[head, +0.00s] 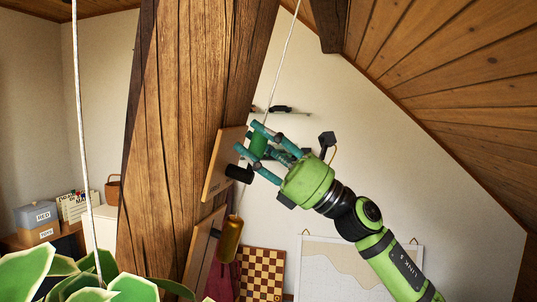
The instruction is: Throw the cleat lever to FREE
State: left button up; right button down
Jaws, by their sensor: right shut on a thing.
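A wooden cleat board (219,172) is fixed to the side of the large timber brace (180,120). Small lettering on its lower part is too small to read. My right gripper (250,141) comes in from the lower right, with its teal fingers in front of the board. It is shut on a dark green piece (259,146), which seems to be the cleat lever's handle. The fingers hide part of it, so I cannot tell the lever's exact position. A black cylinder (238,174) sticks out from the board just below the fingers. My left gripper is not in view.
A second board (203,250) with a brass-coloured cylinder (230,239) is lower on the brace. White ropes hang at left (80,110) and above my right gripper (283,55). A leafy plant (80,280) fills the lower left. The sloped timber ceiling (450,90) is at right.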

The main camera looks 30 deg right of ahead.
jog(key=n, duration=0.1)
jog(key=n+g+b, duration=0.1)
jog(key=n+y, duration=0.1)
jog(key=shift+s+a, duration=0.3)
jog(key=shift+s, duration=0.1)
jog(key=n, duration=0.1)
jog(key=n+g+b, duration=0.1)
jog(key=s+a+n+g+b, duration=0.1)
jog(key=n, duration=0.1)
jog(key=shift+f, duration=0.25)
jog(key=shift+s+a+f+n+g+b, duration=0.2)
jog(key=shift+n+g+b, duration=0.25)
jog(key=shift+n, duration=0.3)
jog(key=shift+s+a+f+n+g+b, duration=0.1)
jog(key=shift+a+n+g+b, duration=0.35)
jog(key=shift+n, duration=0.35)
jog(key=shift+s+a+f+n+g+b, duration=0.1)
jog(key=shift+n+g+b, duration=0.2)
jog(key=shift+n+b, duration=0.35)
jog(key=shift+n, duration=0.3)
jog(key=c, duration=0.8)
grip_release()
jog(key=shift+a, duration=0.15)
jog(key=shift+o, duration=0.2)
jog(key=shift+f, duration=0.1)
jog(key=shift+d+f, duration=0.2)
jog(key=shift+d, duration=0.15)
jog(key=v, duration=1.1)
jog(key=shift+s, duration=0.25)
